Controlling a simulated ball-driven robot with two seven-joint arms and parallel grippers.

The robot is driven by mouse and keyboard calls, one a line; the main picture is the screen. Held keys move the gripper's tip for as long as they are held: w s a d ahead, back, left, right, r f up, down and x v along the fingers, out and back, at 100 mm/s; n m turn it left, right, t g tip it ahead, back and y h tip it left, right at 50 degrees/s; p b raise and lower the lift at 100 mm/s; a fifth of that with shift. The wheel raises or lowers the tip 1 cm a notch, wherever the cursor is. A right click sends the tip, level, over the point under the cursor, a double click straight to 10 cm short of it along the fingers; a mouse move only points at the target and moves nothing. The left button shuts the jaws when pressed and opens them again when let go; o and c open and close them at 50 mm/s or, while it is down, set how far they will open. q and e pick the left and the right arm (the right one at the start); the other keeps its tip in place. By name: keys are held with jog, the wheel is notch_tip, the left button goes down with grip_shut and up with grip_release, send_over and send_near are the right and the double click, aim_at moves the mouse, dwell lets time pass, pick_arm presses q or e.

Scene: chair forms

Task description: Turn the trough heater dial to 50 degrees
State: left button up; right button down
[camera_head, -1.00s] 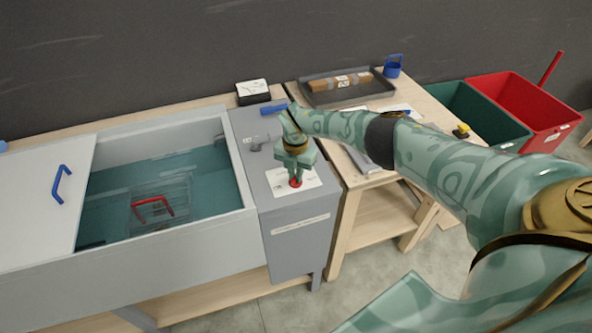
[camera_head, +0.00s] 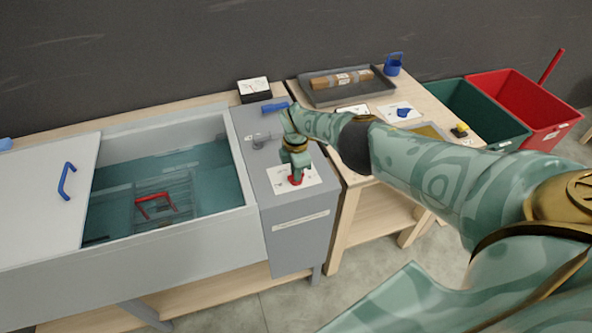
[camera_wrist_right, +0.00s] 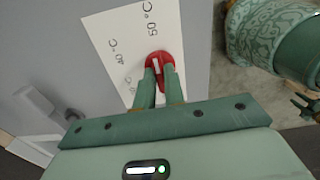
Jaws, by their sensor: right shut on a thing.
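The red heater dial (camera_head: 296,180) sits on a white card (camera_head: 312,178) on top of the grey control box beside the trough. My right gripper (camera_head: 296,171) is above it with its fingers shut on the dial. In the right wrist view the red dial (camera_wrist_right: 161,59) shows between and beyond the fingertips (camera_wrist_right: 160,73). A white mark on the dial points roughly toward the printed 50 °C; 40 °C is printed to its left. A lower number is hard to read. My left gripper is not in view.
The water-filled trough (camera_head: 240,208) is to the left, with a red-handled rack (camera_head: 155,206) inside and a blue-handled lid (camera_head: 40,190). A grey tap (camera_head: 258,141) and a blue bar (camera_head: 275,107) are behind the dial. A wooden table with a tray (camera_head: 380,96) stands right.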

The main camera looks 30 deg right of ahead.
jog(key=shift+w+m, duration=0.1)
jog(key=shift+m, duration=0.2)
jog(key=c, duration=1.5)
grip_release()
notch_tip(320, 180, up, 16)
jog(key=p, duration=1.3)
jog(key=shift+r, duration=0.2)
